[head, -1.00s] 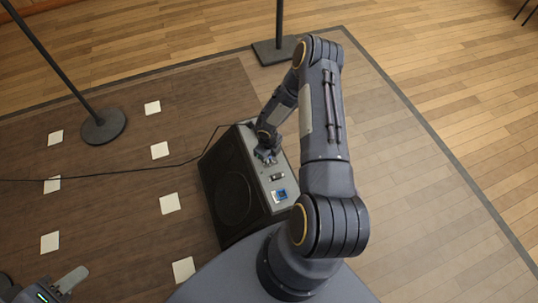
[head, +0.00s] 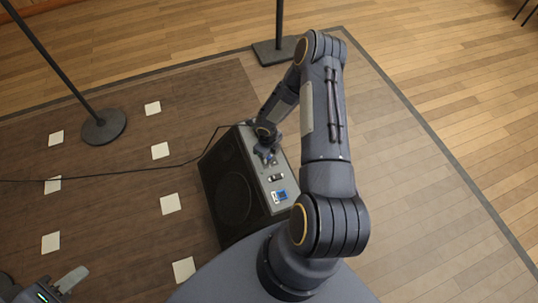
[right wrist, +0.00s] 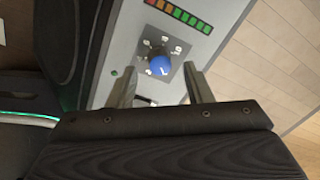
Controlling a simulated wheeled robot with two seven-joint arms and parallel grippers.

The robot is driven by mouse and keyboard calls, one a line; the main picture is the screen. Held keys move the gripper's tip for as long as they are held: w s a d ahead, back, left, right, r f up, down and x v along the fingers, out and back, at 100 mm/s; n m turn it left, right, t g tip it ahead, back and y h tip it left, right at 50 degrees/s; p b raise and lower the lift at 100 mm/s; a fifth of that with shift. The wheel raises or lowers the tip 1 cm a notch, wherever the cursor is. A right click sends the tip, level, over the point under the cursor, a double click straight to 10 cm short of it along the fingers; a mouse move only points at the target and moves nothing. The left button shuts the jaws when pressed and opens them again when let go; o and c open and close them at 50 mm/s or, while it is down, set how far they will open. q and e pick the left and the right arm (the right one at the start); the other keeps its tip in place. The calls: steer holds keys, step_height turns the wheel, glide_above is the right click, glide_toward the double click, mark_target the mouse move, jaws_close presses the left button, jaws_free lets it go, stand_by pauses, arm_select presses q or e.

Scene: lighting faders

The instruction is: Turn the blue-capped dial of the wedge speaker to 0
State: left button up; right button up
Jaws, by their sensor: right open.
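The wedge speaker (head: 232,196) stands on the dark floor with its grey control panel (head: 283,208) facing up. In the right wrist view, the blue-capped dial (right wrist: 160,65) sits on a dark square scale plate on the panel (right wrist: 125,45). A pale pointer mark shows on its cap; the scale numbers are too small to read surely. My right gripper (right wrist: 160,90) is open, its two fingers apart on either side just short of the dial, not gripping it. In the head view, my right gripper (head: 268,156) is over the panel's far part. My left gripper (head: 62,285) is at the lower left, partly cut off.
A row of coloured level lights (right wrist: 180,14) lies beside the dial. A blue-and-white label (head: 280,196) and a dark handle-like part (head: 276,178) are on the panel. A black cable (head: 150,165) runs left from the speaker. Stand bases (head: 104,126) and pale floor squares (head: 170,203) lie around.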

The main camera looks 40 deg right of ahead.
mark_target(268, 158)
step_height(268, 158, up, 6)
steer(key=shift+a+f+p, duration=0.1)
steer(key=shift+a+p, duration=0.05)
steer(key=shift+p, duration=0.6)
